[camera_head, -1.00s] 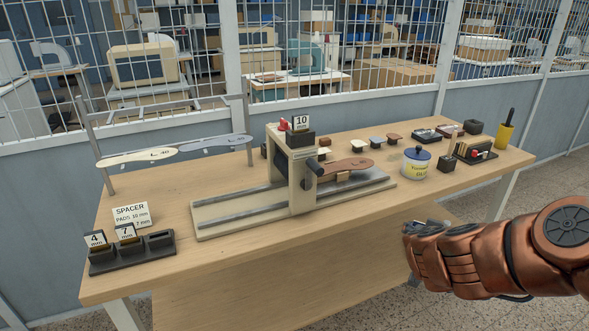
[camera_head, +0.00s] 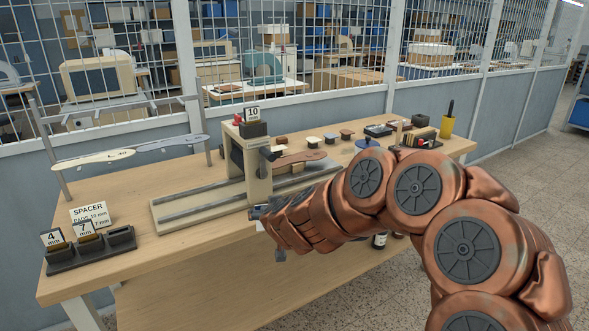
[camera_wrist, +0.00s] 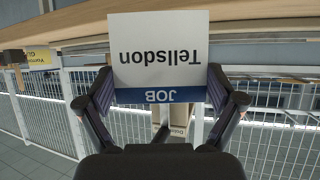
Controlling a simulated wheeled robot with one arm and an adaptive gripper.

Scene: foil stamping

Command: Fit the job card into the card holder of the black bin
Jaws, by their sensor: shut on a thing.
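The job card (camera_wrist: 160,50) is white with a blue band, reading "Tellsdon" and "JOB" upside down in the wrist view. My gripper (camera_wrist: 160,98) is shut on it, with a dark finger at each side of its lower part. In the head view my gripper (camera_head: 262,212) is at the bench's front edge, in front of the stamping press (camera_head: 258,170), mostly hidden by my arm. The card is hardly visible there. I cannot make out a black bin with a card holder in either view.
The wooden bench (camera_head: 180,250) carries a black spacer rack (camera_head: 92,252) at left, a SPACER sign (camera_head: 90,214), a rack with two long pieces (camera_head: 130,152), and a yellow cup (camera_head: 447,127) at right. A mesh fence (camera_head: 290,50) stands behind. Floor is open at right.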

